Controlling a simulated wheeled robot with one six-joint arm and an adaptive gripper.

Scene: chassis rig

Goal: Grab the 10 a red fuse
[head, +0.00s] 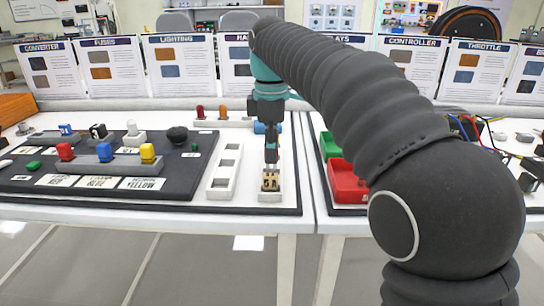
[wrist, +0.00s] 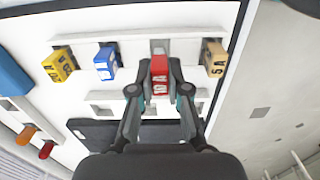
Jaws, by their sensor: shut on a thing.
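The red fuse (wrist: 159,68), marked 10 A, is upper middle in the wrist view. My gripper (wrist: 160,82) is shut on it, one finger on each side. In the head view my gripper (head: 271,152) points down just behind the tan fuse (head: 270,181), and the red fuse is not clearly seen there. The tan fuse (wrist: 214,58), marked with an A, stands to the right of the red one in the wrist view. A blue fuse (wrist: 106,63) and a yellow fuse (wrist: 60,63) stand to its left. I cannot tell whether the red fuse touches its holder.
A white slotted strip (head: 224,166) lies left of my gripper, beside a dark board (head: 100,168) with colored parts. Orange and red bulbs (head: 211,112) stand behind. A red bin (head: 345,183) and a green bin (head: 329,145) sit to the right.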

